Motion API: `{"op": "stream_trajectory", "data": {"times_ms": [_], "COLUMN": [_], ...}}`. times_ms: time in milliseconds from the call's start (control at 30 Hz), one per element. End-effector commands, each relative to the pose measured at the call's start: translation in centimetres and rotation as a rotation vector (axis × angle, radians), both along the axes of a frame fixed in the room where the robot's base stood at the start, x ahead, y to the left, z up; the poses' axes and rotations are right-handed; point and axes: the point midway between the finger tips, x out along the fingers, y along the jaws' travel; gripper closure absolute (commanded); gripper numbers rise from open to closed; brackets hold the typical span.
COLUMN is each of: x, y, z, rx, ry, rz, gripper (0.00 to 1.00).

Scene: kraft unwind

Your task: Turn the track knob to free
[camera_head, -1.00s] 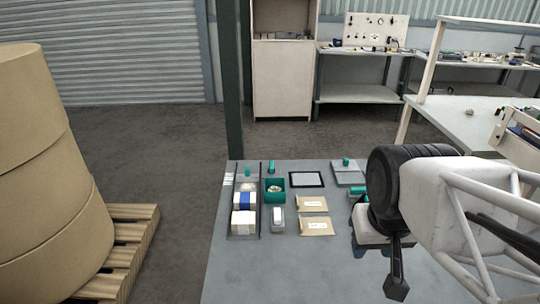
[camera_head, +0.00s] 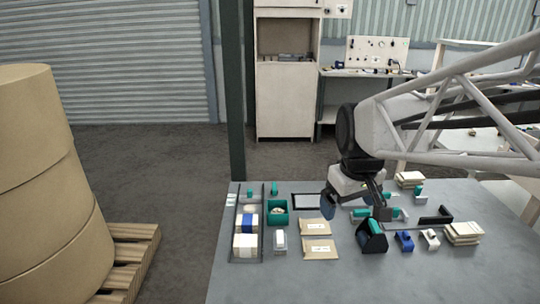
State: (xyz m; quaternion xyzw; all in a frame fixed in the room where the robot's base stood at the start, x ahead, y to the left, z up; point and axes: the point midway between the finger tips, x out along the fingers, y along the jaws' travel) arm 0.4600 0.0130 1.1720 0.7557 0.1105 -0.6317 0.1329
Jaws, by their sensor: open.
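Small green knobs stand along the back of the grey table (camera_head: 300,277). One knob (camera_head: 250,191) is at the far end of the dark-edged track (camera_head: 233,246) at left, which holds white and blue boxes. Another knob (camera_head: 274,188) stands just right of it, behind a green bin. A third knob (camera_head: 418,190) is on a light block at the right. No label shows which is the track knob. My gripper (camera_head: 355,212) is open, fingers spread, above the middle of the table. It is apart from these knobs and hides part of the table behind it.
The green bin (camera_head: 277,220) and two kraft envelopes (camera_head: 318,249) lie left of my gripper. Large paper rolls (camera_head: 40,190) stand on a pallet at left. The front table is clear.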

Motion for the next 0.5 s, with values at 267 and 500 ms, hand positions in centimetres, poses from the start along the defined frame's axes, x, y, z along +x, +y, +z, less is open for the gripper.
{"op": "stream_trajectory", "data": {"times_ms": [267, 500], "x": [6.9, 12.8], "y": [1.2, 2.4], "z": [0.0, -0.7], "rx": [-0.023, -0.043], "ry": [0.026, 0.046], "rz": [0.16, 0.299], "gripper": [0.02, 0.02]}}
